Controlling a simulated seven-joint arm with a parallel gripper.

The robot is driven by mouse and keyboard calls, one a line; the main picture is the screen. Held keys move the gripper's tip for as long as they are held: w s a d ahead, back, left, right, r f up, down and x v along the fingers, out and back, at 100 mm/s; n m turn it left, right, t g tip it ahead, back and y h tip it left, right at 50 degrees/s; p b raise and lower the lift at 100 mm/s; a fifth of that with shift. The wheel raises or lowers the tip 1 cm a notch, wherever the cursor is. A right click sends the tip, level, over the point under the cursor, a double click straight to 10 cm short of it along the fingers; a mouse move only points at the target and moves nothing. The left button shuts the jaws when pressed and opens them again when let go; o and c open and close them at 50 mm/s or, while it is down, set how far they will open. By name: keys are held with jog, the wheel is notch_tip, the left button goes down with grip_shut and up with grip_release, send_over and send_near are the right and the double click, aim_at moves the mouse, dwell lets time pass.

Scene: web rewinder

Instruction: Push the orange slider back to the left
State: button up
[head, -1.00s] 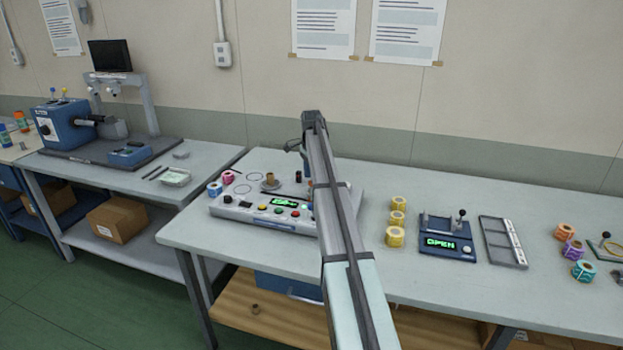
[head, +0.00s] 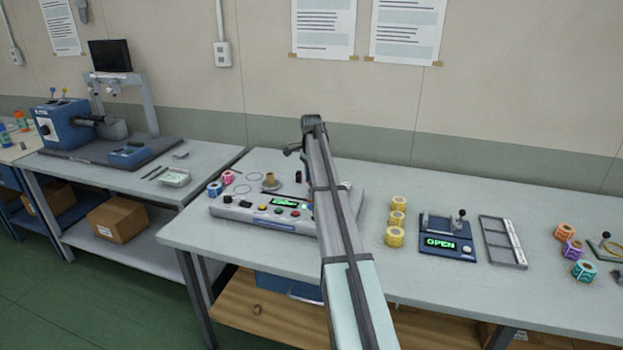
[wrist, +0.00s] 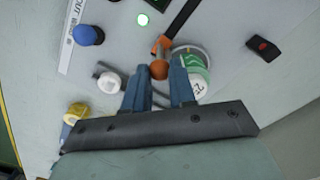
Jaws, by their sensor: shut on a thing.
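The orange slider (wrist: 159,66) shows in the wrist view at the lower end of a dark slot (wrist: 182,17) that runs to the upper right. My gripper (wrist: 160,76) is shut on the orange slider, with its blue fingers on either side of it. In the head view the slider and my fingertips are hidden behind my arm, which reaches over the grey rewinder panel (head: 262,219).
A blue button (wrist: 89,35) and black-and-red switch (wrist: 263,48) flank the slot. A device reading OPEN (head: 447,242) stands right on the table.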

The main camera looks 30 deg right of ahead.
grip_shut()
jog(key=w+a, duration=1.3)
jog(key=shift+w+a, duration=0.35)
jog(key=shift+w, duration=0.05)
jog(key=o, duration=0.6)
grip_release()
jog(key=shift+w+a, duration=0.1)
jog(key=shift+a, duration=0.05)
jog(key=shift+c, duration=0.2)
jog(key=o, duration=0.3)
notch_tip(320, 180, up, 14)
jog(key=shift+f, duration=0.1)
